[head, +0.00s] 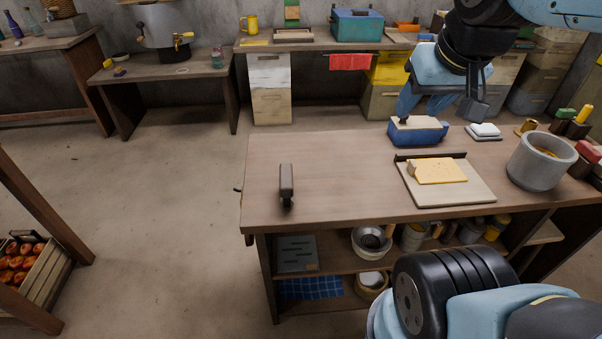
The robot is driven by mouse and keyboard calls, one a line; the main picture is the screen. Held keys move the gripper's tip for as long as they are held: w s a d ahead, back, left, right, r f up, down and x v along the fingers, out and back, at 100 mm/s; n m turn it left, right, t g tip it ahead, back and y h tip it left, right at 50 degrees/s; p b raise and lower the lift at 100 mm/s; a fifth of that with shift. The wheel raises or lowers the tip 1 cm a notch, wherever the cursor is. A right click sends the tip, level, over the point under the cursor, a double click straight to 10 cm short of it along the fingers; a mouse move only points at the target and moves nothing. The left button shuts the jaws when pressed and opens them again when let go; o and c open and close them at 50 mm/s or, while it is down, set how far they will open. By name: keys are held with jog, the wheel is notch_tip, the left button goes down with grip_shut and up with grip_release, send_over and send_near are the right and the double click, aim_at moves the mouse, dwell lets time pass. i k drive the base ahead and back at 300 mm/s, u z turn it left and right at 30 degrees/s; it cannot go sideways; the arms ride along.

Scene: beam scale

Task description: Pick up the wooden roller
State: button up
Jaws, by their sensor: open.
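My gripper (441,105) hangs over the back right of the workbench (320,160), open, with nothing seen between its fingers. A small tan rounded piece (411,171) lies at the left end of a yellow sheet (440,171) on a pale board (452,194). It may be the wooden roller, but it is too small to tell. My gripper is above and behind it, apart from it. A blue box-like thing with a cream top and dark knob (418,130) stands just below my gripper; its back is partly near the fingers.
A dark upright tool (286,182) stands near the bench's left end. A grey pot (541,161) stands right of the board. A white block (485,131) lies behind. The bench's left middle is clear. The lower shelf holds bowls (371,241) and other items.

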aim_at(286, 168)
jog(key=u, duration=0.05)
jog(key=k, duration=0.6)
jog(key=u, duration=0.5)
jog(key=i, duration=0.5)
jog(key=z, duration=0.2)
jog(key=k, duration=0.85)
jog(key=u, duration=0.2)
jog(key=i, duration=0.85)
jog(key=z, duration=0.1)
